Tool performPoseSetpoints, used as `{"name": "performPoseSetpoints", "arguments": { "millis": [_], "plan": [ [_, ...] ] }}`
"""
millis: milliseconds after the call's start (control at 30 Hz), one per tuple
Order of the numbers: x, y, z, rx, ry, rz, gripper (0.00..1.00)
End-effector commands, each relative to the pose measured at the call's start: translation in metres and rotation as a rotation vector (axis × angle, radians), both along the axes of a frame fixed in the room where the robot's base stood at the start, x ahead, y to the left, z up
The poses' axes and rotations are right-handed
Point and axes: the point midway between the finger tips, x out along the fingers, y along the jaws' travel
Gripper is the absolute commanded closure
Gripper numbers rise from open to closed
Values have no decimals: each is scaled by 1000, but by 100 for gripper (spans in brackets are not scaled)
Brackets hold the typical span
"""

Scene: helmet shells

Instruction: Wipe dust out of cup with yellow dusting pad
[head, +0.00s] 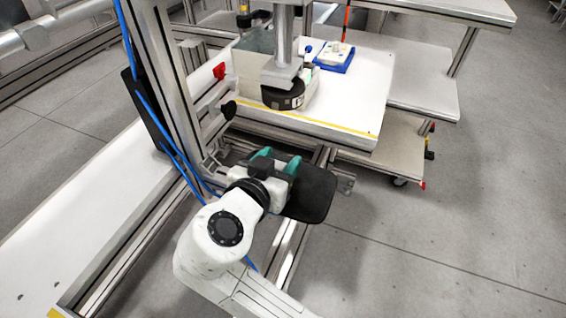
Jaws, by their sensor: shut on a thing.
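My gripper (277,160) has teal fingertips and is in the middle of the view, in front of the white worktable. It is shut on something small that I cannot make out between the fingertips. A flat black rounded plate (312,196) shows just right of and below the gripper; I cannot tell whether it is attached to it. No yellow dusting pad can be made out. A dark round cup-like piece (284,96) sits under a metal column on the worktable, beyond the gripper and apart from it; I cannot tell whether it is the cup. Its inside is hidden.
The white worktable (350,110) has a yellow strip along its front edge. A blue tray (335,62) with a white piece stands at its back. A metal upright with blue hoses is close on the left, beside a long white bench (90,215). Floor is clear at right.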

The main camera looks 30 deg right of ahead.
Motion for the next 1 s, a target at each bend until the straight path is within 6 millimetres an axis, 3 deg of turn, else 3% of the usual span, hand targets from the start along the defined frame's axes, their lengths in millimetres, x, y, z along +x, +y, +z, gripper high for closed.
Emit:
{"name": "performPoseSetpoints", "arguments": {
  "millis": [400, 1000],
  "plan": [
    [-1, 0, -1, 2, 3, 3, 83],
    [-23, -17, 0, 1, 4, -1, 83]
  ]
}}
